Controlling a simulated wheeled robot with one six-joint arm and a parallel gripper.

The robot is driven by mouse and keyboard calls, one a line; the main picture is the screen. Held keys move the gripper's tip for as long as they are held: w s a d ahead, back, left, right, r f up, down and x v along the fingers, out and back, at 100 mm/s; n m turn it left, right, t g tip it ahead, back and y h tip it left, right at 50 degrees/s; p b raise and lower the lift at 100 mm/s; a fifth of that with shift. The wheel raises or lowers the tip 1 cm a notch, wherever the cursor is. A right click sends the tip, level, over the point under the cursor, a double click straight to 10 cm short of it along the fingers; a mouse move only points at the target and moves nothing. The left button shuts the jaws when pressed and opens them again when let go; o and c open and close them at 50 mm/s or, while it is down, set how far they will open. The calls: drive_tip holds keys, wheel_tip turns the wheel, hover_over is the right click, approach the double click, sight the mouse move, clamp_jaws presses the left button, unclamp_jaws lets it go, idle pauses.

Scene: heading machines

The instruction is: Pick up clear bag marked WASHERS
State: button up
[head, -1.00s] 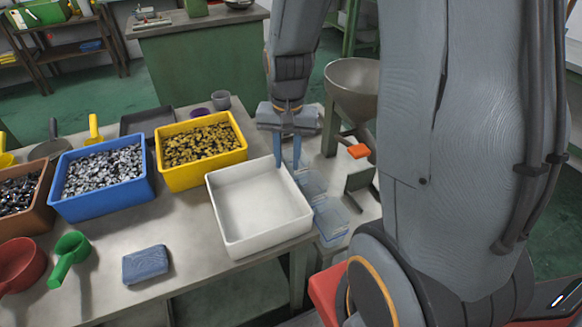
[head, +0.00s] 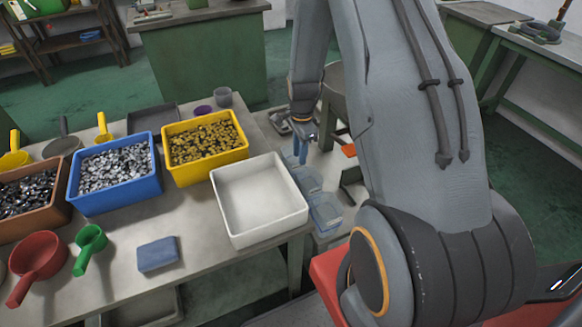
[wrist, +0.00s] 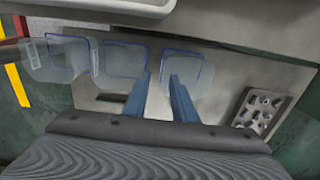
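Several clear bags with blue edges lie on the bench to the right of the white tray. In the head view I see a near bag (head: 326,212), a middle bag (head: 306,180) and a far one partly behind my gripper (head: 302,152). The wrist view shows a left bag (wrist: 66,62), a middle bag (wrist: 124,62) and a right bag (wrist: 194,70). The left bag has small print that I cannot read, so I cannot tell which is marked WASHERS. My gripper (wrist: 161,78) points down with its blue fingers apart and empty, over the right bag's left side.
The white tray (head: 300,213) stands left of the bags, with yellow (head: 188,177), blue (head: 112,201) and brown bins of parts beyond. A funnel on a stand is partly hidden behind my arm.

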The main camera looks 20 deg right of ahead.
sight(293, 165)
drive_tip(key=shift+w+f+p, duration=0.15)
drive_tip(key=shift+f+p, duration=0.45)
drive_tip(key=shift+f, duration=0.7)
drive_tip(key=shift+w+f+p, duration=0.15)
drive_tip(key=shift+f+p, duration=0.4)
drive_tip(key=shift+f, duration=0.75)
clamp_jaws()
